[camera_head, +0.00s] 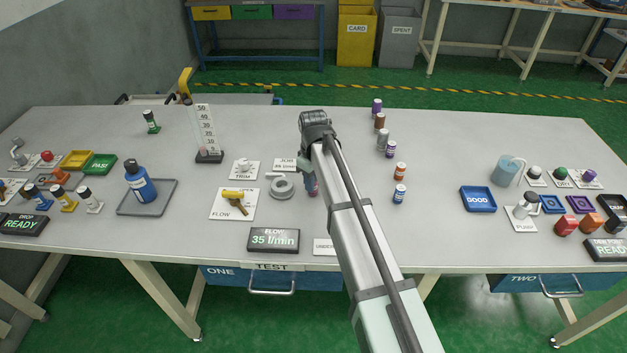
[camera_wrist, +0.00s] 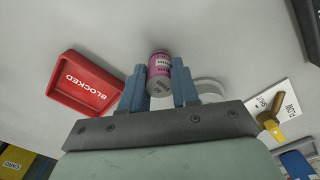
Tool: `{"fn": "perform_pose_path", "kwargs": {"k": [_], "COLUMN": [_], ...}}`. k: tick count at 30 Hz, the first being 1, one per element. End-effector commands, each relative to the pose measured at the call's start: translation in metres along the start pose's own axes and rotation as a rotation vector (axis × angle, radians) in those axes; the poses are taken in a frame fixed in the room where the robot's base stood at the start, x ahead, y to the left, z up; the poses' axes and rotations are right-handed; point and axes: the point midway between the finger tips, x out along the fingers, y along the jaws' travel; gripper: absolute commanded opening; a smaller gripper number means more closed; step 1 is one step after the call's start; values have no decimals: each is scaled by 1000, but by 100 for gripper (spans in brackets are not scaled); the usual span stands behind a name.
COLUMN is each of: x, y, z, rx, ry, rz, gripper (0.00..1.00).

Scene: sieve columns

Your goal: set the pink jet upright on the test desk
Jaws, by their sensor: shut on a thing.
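The pink jet (camera_wrist: 160,66) is a short pink cylinder with a label and a grey end face turned toward the wrist camera. My gripper (camera_wrist: 158,82) is shut on it, one blue finger on each side. In the head view my arm hides most of the gripper (camera_head: 312,184), which is low over the middle of the test desk (camera_head: 255,130), just right of a grey ring (camera_head: 282,187). I cannot tell whether the jet touches the desk.
A red BLOCKED tray (camera_wrist: 84,88) lies beside the gripper in the wrist view. The FLOW valve card (camera_head: 234,204) with its yellow handle and the 35 l/min display (camera_head: 274,240) are left of my arm. Several small capped jars (camera_head: 400,172) stand to its right.

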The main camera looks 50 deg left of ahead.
Motion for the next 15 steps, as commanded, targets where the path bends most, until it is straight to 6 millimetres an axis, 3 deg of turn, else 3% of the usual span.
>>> {"fn": "perform_pose_path", "kwargs": {"k": [2,3,11,15], "x": [2,2,2,2], "y": [0,0,0,0], "z": [0,0,0,0], "rx": [0,0,0,0], "ry": [0,0,0,0], "rz": [0,0,0,0], "gripper": [0,31,55,55]}}
